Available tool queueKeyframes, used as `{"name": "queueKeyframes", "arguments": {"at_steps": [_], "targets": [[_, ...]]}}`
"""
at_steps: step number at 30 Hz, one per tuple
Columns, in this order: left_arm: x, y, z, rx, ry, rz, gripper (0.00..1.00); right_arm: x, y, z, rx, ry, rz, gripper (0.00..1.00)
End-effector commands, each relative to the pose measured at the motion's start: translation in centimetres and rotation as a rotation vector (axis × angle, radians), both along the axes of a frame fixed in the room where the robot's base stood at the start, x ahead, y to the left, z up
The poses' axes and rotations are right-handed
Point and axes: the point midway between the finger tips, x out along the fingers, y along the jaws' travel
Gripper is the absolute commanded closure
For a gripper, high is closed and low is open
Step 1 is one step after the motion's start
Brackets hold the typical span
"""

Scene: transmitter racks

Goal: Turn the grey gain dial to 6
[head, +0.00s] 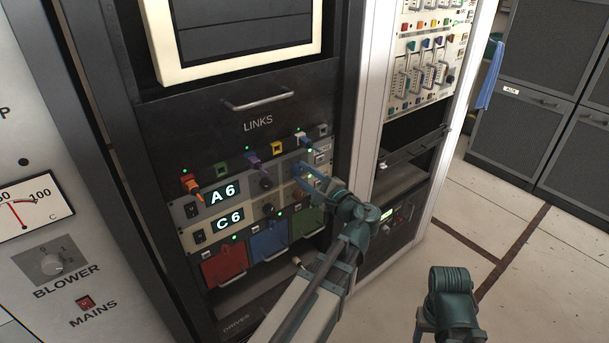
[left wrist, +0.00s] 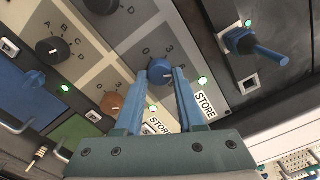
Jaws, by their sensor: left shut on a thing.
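My left gripper (left wrist: 166,74) is shut on this dial in the left wrist view, one blue finger on each side. The exact setting of its pointer is hard to read. In the head view my left gripper (head: 307,174) reaches the right end of the rack panel, and its fingers hide the dial. The displays there read A6 (head: 222,194) and C6 (head: 229,221). My right gripper is not in view; only a part of that arm shows at lower right.
A brown dial (left wrist: 111,104) and a dark lettered dial (left wrist: 53,49) lie left of the gripper. A blue plug (left wrist: 262,47) sticks out at upper right. Red (head: 224,265), blue (head: 269,241) and green (head: 308,221) bins sit below the panels. Open floor lies right of the racks.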

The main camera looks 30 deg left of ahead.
Motion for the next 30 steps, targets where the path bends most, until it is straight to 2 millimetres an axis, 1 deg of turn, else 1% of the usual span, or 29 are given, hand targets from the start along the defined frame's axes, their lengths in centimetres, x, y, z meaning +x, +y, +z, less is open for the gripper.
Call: {"name": "queueKeyframes", "arguments": {"at_steps": [1,2,3,6,14,17,20,30], "targets": [[0.0,-0.1,-0.1,-0.005,0.000,-0.001,1.00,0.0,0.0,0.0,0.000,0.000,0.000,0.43],[0.0,-0.1,-0.1,-0.005,0.000,-0.001,0.57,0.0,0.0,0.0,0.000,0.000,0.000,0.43],[0.0,-0.1,-0.1,-0.005,0.000,-0.001,0.49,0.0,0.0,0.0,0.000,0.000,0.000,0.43],[0.0,0.0,-0.1,-0.003,-0.001,-0.001,0.32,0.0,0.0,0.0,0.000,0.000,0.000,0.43],[0.0,0.0,0.0,-0.002,0.000,0.000,0.32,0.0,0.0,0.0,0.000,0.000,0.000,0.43],[-0.2,-0.5,0.0,-0.001,-0.001,-0.002,0.32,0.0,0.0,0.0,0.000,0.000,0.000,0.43],[-0.7,-1.6,0.0,-0.001,-0.001,-0.003,0.32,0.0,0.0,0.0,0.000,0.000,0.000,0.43],[-3.5,-8.4,-0.1,-0.002,0.000,-0.005,0.32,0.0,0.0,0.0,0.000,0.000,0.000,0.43]]}}
